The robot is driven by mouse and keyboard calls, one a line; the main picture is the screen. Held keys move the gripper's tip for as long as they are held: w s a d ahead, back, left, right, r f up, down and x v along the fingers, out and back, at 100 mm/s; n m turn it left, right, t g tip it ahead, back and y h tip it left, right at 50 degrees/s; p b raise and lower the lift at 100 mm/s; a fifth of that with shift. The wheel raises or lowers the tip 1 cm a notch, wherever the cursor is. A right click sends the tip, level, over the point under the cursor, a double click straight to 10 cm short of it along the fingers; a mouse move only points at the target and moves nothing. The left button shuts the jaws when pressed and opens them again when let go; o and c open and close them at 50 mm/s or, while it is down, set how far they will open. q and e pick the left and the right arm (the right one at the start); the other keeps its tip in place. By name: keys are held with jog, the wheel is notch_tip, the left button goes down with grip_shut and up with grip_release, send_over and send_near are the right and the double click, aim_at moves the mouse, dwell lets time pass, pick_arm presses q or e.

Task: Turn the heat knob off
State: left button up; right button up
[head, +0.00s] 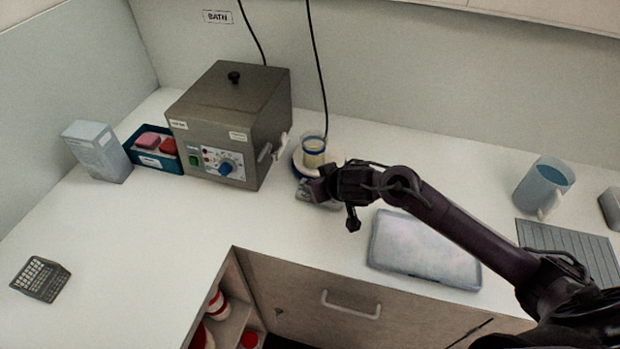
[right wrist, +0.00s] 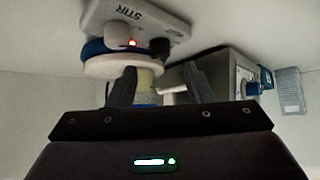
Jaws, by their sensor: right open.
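The stirrer hotplate (head: 300,168) stands right of the bath, with a beaker of pale yellow liquid (head: 313,157) on its round plate; my right gripper (head: 318,190) covers much of its front. In the right wrist view its front panel (right wrist: 100,14) is marked STIR and carries a white knob (right wrist: 118,32), a black knob (right wrist: 160,47) and a small red light. I cannot read which knob is heat. My right gripper (right wrist: 158,85) is open, its fingers apart, with the beaker showing beyond them. I see no contact with a knob. My left gripper is out of view.
A steel bath (head: 215,115) with a blue dial (head: 228,167) stands left of the hotplate. A blue tray (head: 160,157) and a white box (head: 98,150) are further left. A flat tray (head: 420,250) lies under my right arm. The left counter is mostly clear.

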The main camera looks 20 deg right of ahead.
jog(key=x, duration=0.2)
jog(key=shift+w+f, duration=0.15)
jog(key=shift+f, duration=0.05)
jog(key=shift+w+a+f, duration=0.2)
jog(key=shift+w+f, duration=0.25)
jog(key=shift+w, duration=0.05)
jog(key=shift+w+f, duration=0.4)
jog(key=shift+w, duration=0.05)
jog(key=c, duration=0.5)
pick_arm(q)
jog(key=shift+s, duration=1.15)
pick_arm(e)
jog(key=c, duration=0.5)
